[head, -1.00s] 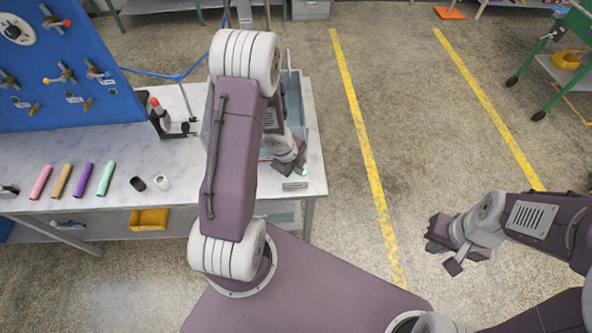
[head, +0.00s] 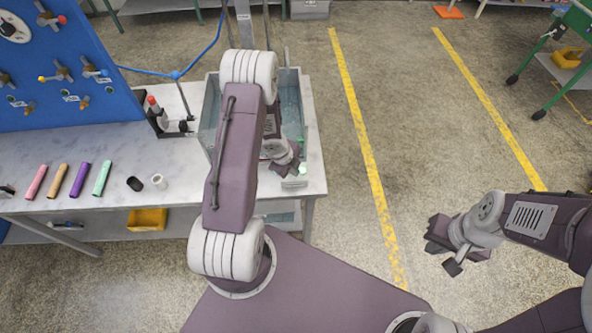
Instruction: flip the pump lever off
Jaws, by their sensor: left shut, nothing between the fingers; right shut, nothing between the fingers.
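My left gripper (head: 287,167) is at the right front part of the clear water tank (head: 208,108), above the white bench top. It is shut with nothing seen in it. A small grey block (head: 294,184) lies on the bench just in front of it, with a small pale green piece (head: 303,169) beside the fingers. I cannot tell whether either is part of the pump lever; no pump lever can be picked out for certain. My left arm hides much of the tank. My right gripper (head: 447,247) is shut and empty over the floor, right of the bench.
A blue panel (head: 60,112) with valves stands at the left. A clamp with a red tip (head: 152,101) stands at the bench's back. Several coloured sleeves (head: 78,180) and two short rings (head: 158,181) lie on the bench (head: 120,196). A blue hose (head: 150,72) hangs behind.

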